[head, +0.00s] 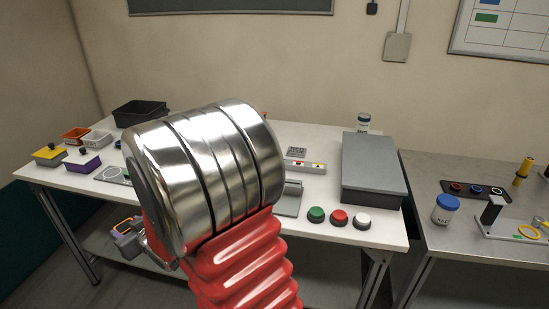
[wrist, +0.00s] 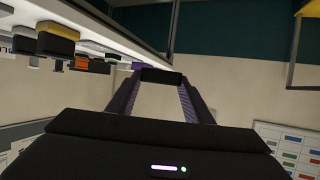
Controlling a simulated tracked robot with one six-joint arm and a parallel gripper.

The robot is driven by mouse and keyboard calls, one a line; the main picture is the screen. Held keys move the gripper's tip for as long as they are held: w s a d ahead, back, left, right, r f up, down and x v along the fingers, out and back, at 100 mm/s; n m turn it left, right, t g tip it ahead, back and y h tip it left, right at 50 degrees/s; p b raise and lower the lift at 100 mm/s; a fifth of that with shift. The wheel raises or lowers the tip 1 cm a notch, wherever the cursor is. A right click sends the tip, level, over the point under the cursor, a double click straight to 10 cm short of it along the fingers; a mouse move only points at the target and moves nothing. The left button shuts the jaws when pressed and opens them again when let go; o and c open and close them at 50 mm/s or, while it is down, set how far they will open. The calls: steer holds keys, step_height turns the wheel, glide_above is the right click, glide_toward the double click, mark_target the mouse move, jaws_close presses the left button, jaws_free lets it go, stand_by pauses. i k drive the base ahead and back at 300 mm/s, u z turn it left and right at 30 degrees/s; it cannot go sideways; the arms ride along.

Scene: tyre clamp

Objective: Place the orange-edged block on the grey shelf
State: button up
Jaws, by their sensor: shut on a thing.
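My gripper (head: 127,241) is low at the left front of the white table in the head view, partly behind my arm. A small piece with an orange edge (head: 122,225) shows at its jaws; most of it is hidden. In the wrist view my gripper (wrist: 162,82) has a dark block (wrist: 161,76) between its fingertips, with no orange edge clear there. A grey shelf (head: 97,240) runs under the white table, below the tabletop. My gripper appears in front of it in the picture; I cannot tell the gap.
The white table (head: 330,219) carries small bins, yellow and purple blocks, a grey box (head: 374,165) and several buttons. A table leg (head: 78,245) stands left of my gripper. A second grey table (head: 425,229) is at right. My arm hides the table's middle.

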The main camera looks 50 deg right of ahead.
mark_target(371, 160)
steer(key=u, duration=0.75)
steer(key=i, duration=0.1)
steer(key=z, duration=2.45)
steer(key=i, duration=1)
steer(key=u, duration=0.15)
steer(key=k, duration=0.7)
